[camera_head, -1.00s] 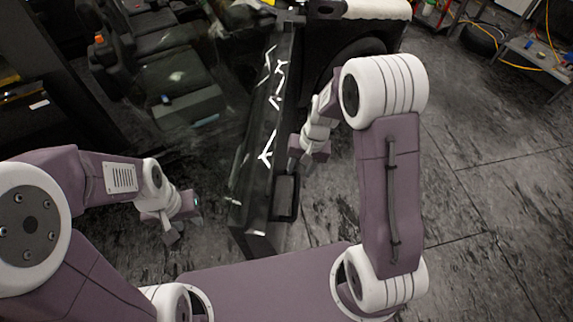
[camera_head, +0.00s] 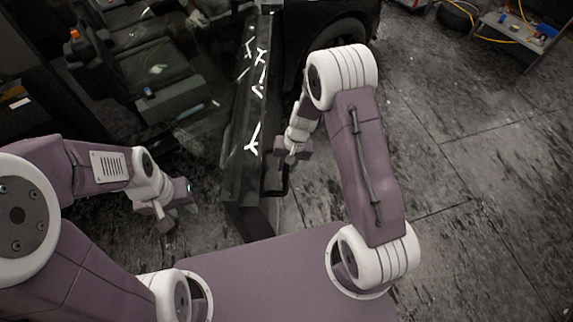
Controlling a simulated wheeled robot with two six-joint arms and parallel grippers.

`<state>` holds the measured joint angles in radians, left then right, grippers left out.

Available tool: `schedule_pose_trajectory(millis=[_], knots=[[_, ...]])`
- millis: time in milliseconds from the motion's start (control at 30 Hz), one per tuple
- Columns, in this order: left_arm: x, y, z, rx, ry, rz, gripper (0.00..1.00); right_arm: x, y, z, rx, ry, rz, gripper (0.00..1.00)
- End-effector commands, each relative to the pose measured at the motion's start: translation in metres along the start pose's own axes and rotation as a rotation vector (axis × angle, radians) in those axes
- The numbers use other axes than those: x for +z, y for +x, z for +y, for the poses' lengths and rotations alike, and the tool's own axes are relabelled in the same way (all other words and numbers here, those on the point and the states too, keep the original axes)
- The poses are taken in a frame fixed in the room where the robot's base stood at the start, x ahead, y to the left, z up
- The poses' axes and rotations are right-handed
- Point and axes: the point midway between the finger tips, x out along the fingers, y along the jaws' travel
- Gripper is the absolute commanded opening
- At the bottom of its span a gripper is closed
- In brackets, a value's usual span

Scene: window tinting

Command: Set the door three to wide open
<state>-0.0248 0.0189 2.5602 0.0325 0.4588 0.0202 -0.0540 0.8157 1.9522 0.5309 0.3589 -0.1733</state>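The vehicle door (camera_head: 240,130) is a dark panel seen from above, with white streaks along it. It stands out from the vehicle, swung open, and its near end is close to my base. A dark loop-shaped handle (camera_head: 275,193) is on the door's right side. My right gripper (camera_head: 282,162) is at the door's right face, just above the handle; its fingertips are small and dark, so I cannot tell whether it is shut or touching. My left gripper (camera_head: 178,217) is left of the door, apart from it, with its fingers spread and empty.
The vehicle interior with dark seats (camera_head: 155,80) is at the upper left. A wheel (camera_head: 345,35) is under the dark body at the top. A shelf cart (camera_head: 520,40) with a yellow cable stands at the upper right. The floor at right is clear.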

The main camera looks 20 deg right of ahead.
Motion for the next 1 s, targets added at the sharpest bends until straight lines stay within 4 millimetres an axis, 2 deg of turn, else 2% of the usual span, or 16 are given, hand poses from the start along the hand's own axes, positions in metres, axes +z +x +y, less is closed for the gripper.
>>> schedule_pose_trajectory(millis=[33,67,1000], knots=[[-0.0001,0.0,0.0,0.0,0.0,0.0,0.36,0.0,-0.0001,0.0,0.0,0.0,0.0,0.08],[-0.0001,0.0,0.0,0.0,0.0,0.0,0.36,-0.0001,-0.0002,-0.0001,0.0,0.0,0.0,0.0],[-0.0002,-0.0007,0.0,0.0,0.0,0.0,0.36,-0.0006,-0.002,-0.0007,-0.002,0.0,0.001,0.0]])
